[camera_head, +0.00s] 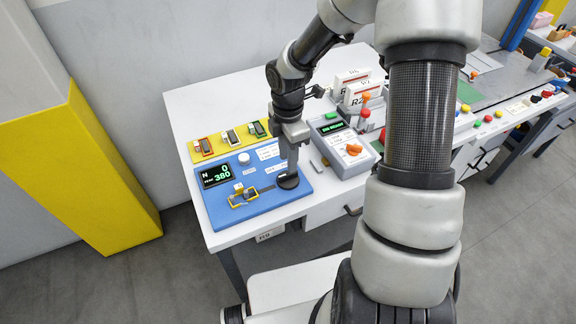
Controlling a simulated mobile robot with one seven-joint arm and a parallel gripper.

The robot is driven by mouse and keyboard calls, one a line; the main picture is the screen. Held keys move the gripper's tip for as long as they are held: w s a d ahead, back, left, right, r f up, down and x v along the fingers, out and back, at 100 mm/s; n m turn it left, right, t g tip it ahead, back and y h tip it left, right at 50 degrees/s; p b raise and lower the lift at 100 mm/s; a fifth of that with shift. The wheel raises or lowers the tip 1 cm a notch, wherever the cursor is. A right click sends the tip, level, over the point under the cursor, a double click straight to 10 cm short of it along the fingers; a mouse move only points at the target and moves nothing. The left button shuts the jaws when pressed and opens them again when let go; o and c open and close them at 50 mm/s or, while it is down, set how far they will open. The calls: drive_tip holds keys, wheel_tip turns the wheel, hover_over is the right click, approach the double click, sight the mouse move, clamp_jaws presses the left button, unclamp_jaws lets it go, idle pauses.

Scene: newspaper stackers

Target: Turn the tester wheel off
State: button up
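A blue tester panel (222,216) lies on the white table. Its dark display shows "N 0" and "380" in green. A black round wheel (289,183) sits at the panel's right end, beside a yellow-framed part (241,196) joined by a dark strip. My gripper (288,170) points down right over the black wheel, at or very near its top. I cannot tell whether it touches the wheel. Its fingers are small and seen edge-on, so their opening does not show. Part of the wheel is hidden by the gripper.
A grey device (330,127) with a green display and an orange knob (353,149) stands close right of the gripper. A yellow strip (221,152) with several small gauges lies behind the panel. White boxes labelled R2 (362,96) stand farther back. A yellow pillar (84,170) is at left.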

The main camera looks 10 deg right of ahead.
sight(288, 174)
wheel_tip(288, 174, up, 12)
drive_tip(key=shift+f+p, duration=0.25)
drive_tip(key=shift+p, duration=0.2)
